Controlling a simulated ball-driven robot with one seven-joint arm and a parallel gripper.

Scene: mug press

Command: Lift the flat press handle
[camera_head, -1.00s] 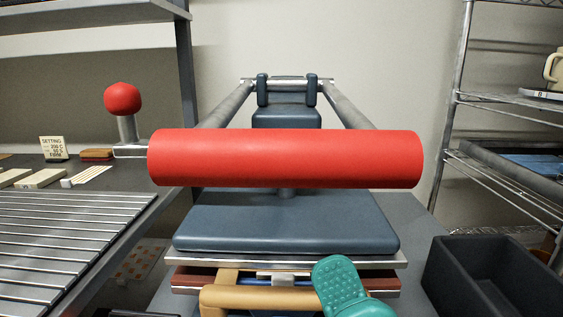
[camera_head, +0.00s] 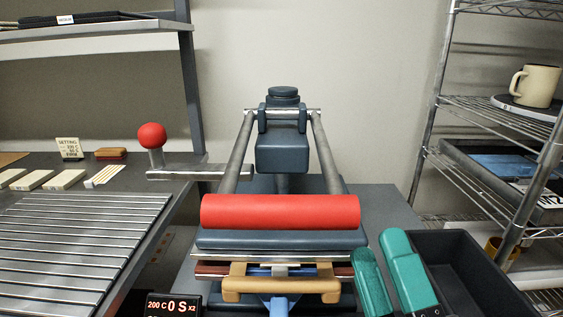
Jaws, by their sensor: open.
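The flat press handle (camera_head: 280,211) is a thick red horizontal roller in the middle of the head view. Two grey metal arms run back from it to a pivot on the dark blue press (camera_head: 281,153). In this view the handle sits low, just above and in front of the dark blue upper plate (camera_head: 282,240); whether they touch I cannot tell. My gripper (camera_head: 380,248) shows two teal fingers at the lower right, spread apart and empty. The fingers are to the right of the handle and lower in the picture. The lower part of the gripper is cut off by the frame edge.
A red ball knob (camera_head: 152,135) stands on a metal lever at left. A wire rack (camera_head: 85,225) fills the left bench. A black bin (camera_head: 470,270) is right of the fingers. A tan handle (camera_head: 280,284) and a display (camera_head: 173,306) are in front. A shelf (camera_head: 490,110) holds a cream mug (camera_head: 535,86).

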